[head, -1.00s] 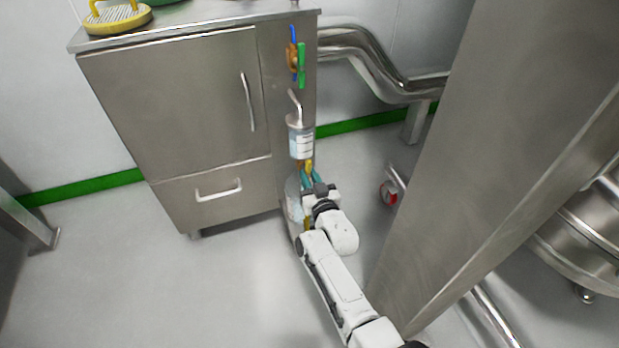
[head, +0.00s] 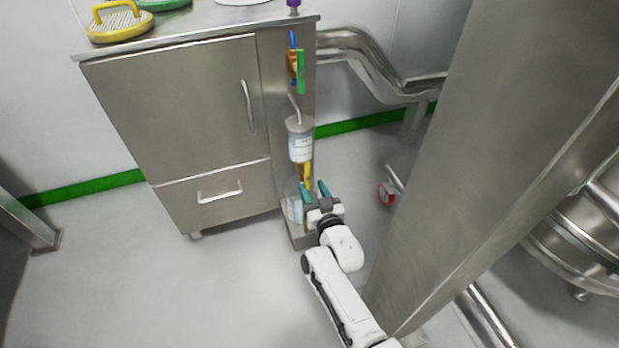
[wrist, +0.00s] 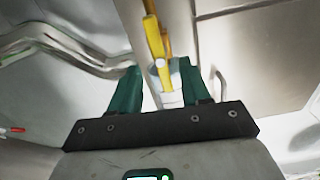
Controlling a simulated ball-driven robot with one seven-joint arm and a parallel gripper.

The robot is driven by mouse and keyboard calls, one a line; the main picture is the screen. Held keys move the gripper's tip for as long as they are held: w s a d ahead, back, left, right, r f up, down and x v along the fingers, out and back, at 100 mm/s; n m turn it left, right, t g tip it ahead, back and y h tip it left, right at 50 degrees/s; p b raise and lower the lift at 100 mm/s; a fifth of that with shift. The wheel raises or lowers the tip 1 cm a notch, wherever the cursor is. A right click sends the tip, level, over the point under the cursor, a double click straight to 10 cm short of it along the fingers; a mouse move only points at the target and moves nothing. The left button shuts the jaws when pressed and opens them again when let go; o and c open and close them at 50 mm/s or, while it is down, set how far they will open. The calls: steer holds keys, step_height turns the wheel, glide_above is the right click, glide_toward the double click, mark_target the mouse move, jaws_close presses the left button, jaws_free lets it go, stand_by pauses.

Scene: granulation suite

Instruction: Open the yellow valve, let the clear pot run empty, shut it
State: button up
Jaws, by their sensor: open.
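The clear pot (head: 300,140) with a white label and grey lid hangs upright on the cabinet's side. I cannot tell its liquid level. The yellow valve (head: 304,174) sits under it; in the wrist view the yellow valve (wrist: 156,38) shows its handle running roughly in line with the pipe. My gripper (head: 314,187) is open and empty, with teal fingers just below and right of the valve. In the wrist view my gripper (wrist: 158,78) has its fingers on either side of the valve's lower end, with gaps. A clear bottle (head: 293,210) stands beneath, partly hidden.
A steel column (head: 480,150) stands close on the right. A red-and-white part (head: 386,193) lies beyond my gripper. The floor at left is free.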

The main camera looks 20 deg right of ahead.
steer(key=s+p, duration=0.3)
steer(key=s, duration=0.4)
stand_by(0.5)
